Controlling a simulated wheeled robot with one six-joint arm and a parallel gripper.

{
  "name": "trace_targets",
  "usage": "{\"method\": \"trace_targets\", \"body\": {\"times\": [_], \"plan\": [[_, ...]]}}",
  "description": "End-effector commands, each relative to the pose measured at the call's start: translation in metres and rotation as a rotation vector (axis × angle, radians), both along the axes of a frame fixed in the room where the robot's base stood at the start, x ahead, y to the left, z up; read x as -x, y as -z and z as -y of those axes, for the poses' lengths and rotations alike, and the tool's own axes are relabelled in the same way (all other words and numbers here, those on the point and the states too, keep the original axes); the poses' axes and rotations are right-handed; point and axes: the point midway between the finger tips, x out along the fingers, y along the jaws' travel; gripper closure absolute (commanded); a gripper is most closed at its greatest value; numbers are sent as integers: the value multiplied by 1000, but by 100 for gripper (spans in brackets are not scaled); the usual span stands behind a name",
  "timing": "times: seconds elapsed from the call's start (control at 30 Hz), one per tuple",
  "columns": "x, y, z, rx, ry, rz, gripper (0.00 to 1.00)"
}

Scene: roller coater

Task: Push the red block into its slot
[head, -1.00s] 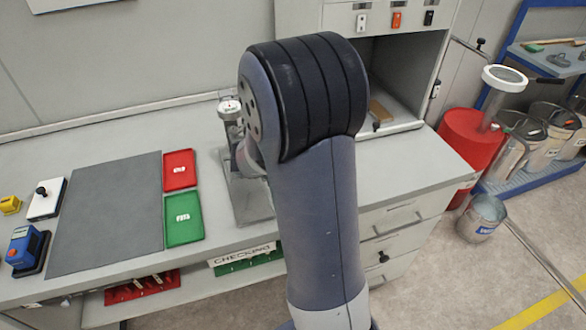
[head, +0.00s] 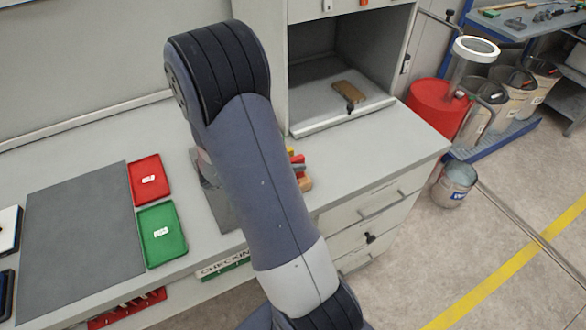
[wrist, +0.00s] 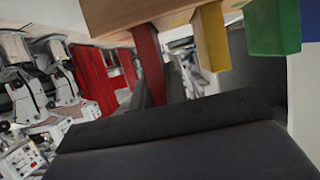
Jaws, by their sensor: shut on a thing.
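In the wrist view the red block (wrist: 148,58) is a long bar standing out from a wooden holder (wrist: 140,14). My gripper (wrist: 157,90) is shut on the outer end of the red block, with dark fingers on either side. The slot's inside is hidden. In the head view my arm covers the gripper and most of the holder; only a little red, yellow and wood colour (head: 305,184) shows past my arm, on the bench.
A red tray (head: 150,180) and a green tray (head: 163,235) lie beside a grey mat (head: 80,240) on the bench (head: 385,150). An open cabinet bay (head: 340,100) stands behind my arm. The bench's right end is mostly clear. A red drum (head: 435,108) stands beyond it.

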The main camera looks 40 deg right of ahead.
Motion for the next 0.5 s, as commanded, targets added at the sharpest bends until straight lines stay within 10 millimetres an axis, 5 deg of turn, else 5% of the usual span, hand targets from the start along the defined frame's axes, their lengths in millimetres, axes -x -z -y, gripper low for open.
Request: {"method": "trace_targets", "body": {"times": [0.17, 0.5], "plan": [[0, 18, 0, -1, 0, -2, 100], [0, 20, 0, 0, 0, 1, 100]]}}
